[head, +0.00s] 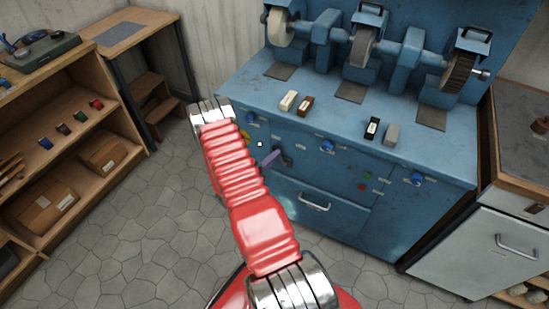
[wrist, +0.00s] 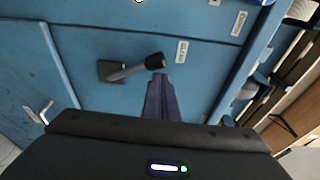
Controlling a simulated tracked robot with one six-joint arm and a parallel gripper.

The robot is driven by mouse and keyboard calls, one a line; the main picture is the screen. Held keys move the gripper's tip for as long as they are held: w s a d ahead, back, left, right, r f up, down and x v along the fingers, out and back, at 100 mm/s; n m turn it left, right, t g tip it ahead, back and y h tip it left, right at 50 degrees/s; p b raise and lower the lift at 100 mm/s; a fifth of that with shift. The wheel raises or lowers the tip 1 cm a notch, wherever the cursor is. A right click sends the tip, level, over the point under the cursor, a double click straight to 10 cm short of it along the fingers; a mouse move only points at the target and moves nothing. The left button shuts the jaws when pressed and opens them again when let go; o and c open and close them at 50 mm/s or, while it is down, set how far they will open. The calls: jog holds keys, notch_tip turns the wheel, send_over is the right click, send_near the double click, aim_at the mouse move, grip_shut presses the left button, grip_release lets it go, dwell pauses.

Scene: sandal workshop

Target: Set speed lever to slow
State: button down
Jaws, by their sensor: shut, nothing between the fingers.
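The speed lever shows in the wrist view as a grey arm (wrist: 130,72) on a dark square base, ending in a black knob (wrist: 155,61). It is on the blue front panel of the grinding bench. In the head view, the lever (head: 286,158) is a small dark shape beside my fingers. My gripper (head: 270,159) shows there as purple fingers, shut and empty. In the wrist view, the shut fingertips (wrist: 163,80) are close to the knob, just below it in the picture. I cannot tell whether they touch. A white label (wrist: 182,51) is beside the knob; its text is unreadable.
The blue bench (head: 330,115) carries grinding wheels and several small blocks. Blue knobs (head: 327,146), a green button (head: 367,175) and a red button (head: 362,187) are on its front. A drawer handle (head: 314,202) juts out below. A wooden shelf (head: 75,165) stands at left; the tiled floor between is clear.

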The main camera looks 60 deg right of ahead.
jog(key=s+a, duration=0.2)
jog(key=a, duration=0.9)
jog(key=shift+s+r, duration=0.15)
jog(key=shift+s, duration=0.25)
jog(key=shift+m, duration=0.3)
